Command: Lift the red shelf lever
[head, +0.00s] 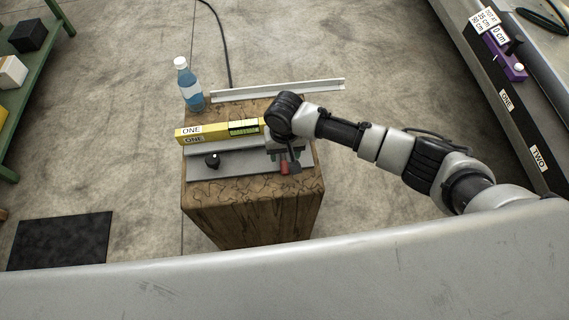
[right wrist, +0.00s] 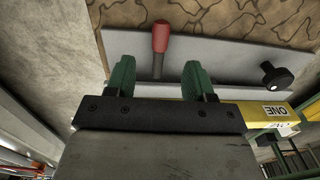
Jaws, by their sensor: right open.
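The red lever (head: 284,168) stands at the right end of a grey metal plate on top of a wooden block. In the right wrist view its red grip (right wrist: 160,37) and thin grey stem (right wrist: 158,66) show clearly. My right gripper (head: 288,158) is over that end of the plate. In the right wrist view its two green fingers (right wrist: 159,76) are apart. The lever's stem shows between them, with the red grip beyond the fingertips. I cannot tell whether a finger touches it. My left gripper is not in view.
The grey plate (head: 240,164) also carries a black knob (head: 212,160). A yellow box labelled ONE (head: 210,131) lies behind it on the wooden block (head: 262,212). A blue bottle (head: 189,88) and a white rail (head: 290,89) are at the back. A dark mat (head: 60,241) lies left.

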